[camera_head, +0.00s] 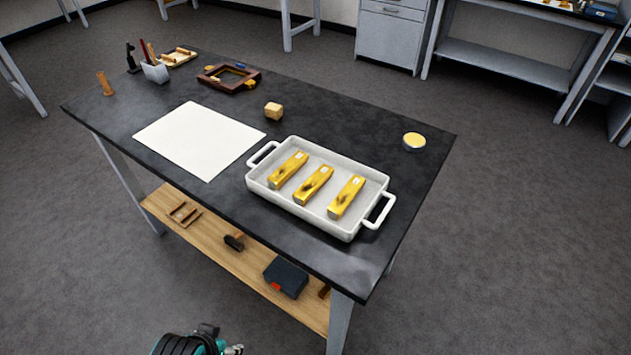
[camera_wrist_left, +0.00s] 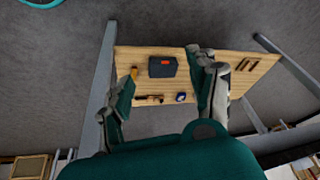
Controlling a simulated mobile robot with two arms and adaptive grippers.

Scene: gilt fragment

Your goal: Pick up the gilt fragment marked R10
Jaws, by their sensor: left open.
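Three gilt fragments lie side by side in a white two-handled tray (camera_head: 257,180) on the dark table: a left one (camera_head: 288,170), a middle one (camera_head: 314,185) and a right one (camera_head: 346,197). Each has a dark patch and a small pale label. The labels are too small to read, so I cannot tell which is R10. My left gripper (camera_wrist_left: 166,76) shows in the left wrist view with its two fingers wide apart and nothing between them, facing the wooden lower shelf. A teal and black part of my own body shows at the bottom of the head view. My right gripper is not seen.
The dark table (camera_head: 420,190) also holds a white sheet (camera_head: 200,138), a small wooden block (camera_head: 273,111), a yellow-filled dish (camera_head: 414,141) and a brown frame (camera_head: 229,78). A dark box (camera_head: 286,277) sits on the lower shelf (camera_head: 215,240). Floor is clear at right.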

